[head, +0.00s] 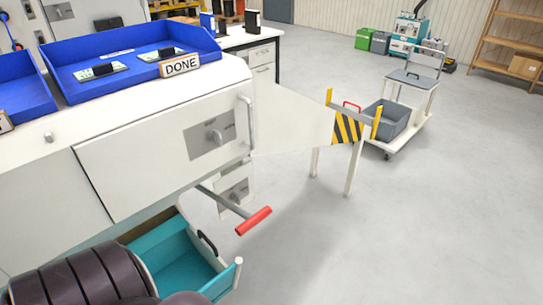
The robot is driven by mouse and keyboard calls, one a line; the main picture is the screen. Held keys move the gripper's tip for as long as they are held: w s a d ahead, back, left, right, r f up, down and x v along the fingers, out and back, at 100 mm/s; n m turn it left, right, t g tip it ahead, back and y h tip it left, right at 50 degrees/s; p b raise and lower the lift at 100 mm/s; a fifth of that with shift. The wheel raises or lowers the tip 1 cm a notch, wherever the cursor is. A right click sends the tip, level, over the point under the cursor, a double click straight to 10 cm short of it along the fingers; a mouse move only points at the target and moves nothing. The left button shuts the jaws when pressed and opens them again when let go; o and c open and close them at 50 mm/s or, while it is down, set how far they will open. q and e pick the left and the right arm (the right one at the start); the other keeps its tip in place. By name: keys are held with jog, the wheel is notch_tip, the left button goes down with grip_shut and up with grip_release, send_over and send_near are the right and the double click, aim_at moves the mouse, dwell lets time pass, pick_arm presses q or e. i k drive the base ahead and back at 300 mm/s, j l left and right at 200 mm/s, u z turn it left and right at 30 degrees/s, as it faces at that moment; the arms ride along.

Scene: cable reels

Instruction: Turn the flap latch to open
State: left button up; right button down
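A second plate with a similar knob (233,195) sits lower, partly hidden behind a rod. I cannot tell from labels which knob is the flap latch, as the print is too small. The front panel looks closed, with an upright white handle (249,120) at its right edge. Neither of my grippers is in view. Nothing is seen touching either knob.
A lever with a red grip (254,220) sticks out below the panel. A teal drawer (185,265) stands open at the lower left. A striped yellow-black end piece (347,128) and a cart (405,115) are to the right. The floor at lower right is clear.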

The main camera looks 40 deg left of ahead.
aim_at(234, 196)
jog(key=i+u, duration=0.45)
jog(key=i+l+u, duration=0.2)
jog(key=u, duration=0.2)
jog(key=i+l+u, duration=0.3)
jog(key=u, duration=0.15)
